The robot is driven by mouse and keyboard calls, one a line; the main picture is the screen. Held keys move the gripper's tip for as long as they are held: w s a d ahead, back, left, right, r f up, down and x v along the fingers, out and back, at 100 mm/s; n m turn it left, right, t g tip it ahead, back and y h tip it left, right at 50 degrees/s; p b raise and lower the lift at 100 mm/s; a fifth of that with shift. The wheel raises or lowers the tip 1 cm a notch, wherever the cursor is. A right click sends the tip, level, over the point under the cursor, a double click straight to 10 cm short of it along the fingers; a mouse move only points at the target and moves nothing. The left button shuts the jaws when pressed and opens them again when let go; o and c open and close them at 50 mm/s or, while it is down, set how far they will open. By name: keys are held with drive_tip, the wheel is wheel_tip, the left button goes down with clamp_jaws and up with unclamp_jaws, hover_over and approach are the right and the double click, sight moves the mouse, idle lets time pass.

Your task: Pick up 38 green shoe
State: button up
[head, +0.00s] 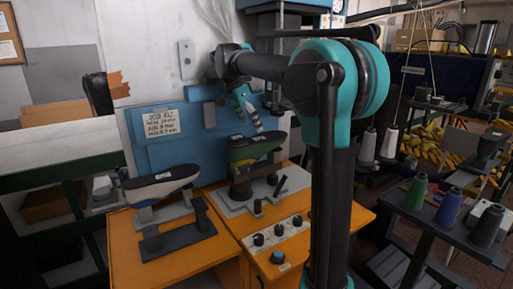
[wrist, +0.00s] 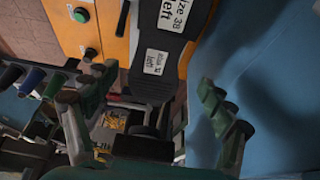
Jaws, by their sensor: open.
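The green shoe (head: 247,153), with a dark top and a yellowish band, sits on a stand at the back of the orange bench. My gripper (head: 252,118) hangs just above it, pointing down, with its fingers apart. In the wrist view a dark surface (wrist: 190,22) with white labels, one reading "size 38 left", lies ahead of the gripper (wrist: 155,88). It seems to be the top of this shoe. The spread fingers are to either side of its near end, with nothing held. Whether they touch it cannot be told.
A blue panel (head: 155,152) with a paper note stands close behind. Control knobs (head: 268,236) line the bench front. Thread spools (head: 447,207) stand on a dark table at the right.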

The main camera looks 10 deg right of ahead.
sight(256, 139)
drive_tip(key=shift+s+x, duration=0.15)
drive_tip(key=shift+x, duration=1.7)
drive_tip(key=shift+s+x, duration=0.1)
drive_tip(key=shift+x, duration=1.75)
drive_tip(key=shift+a, duration=0.15)
drive_tip(key=c, duration=1.9)
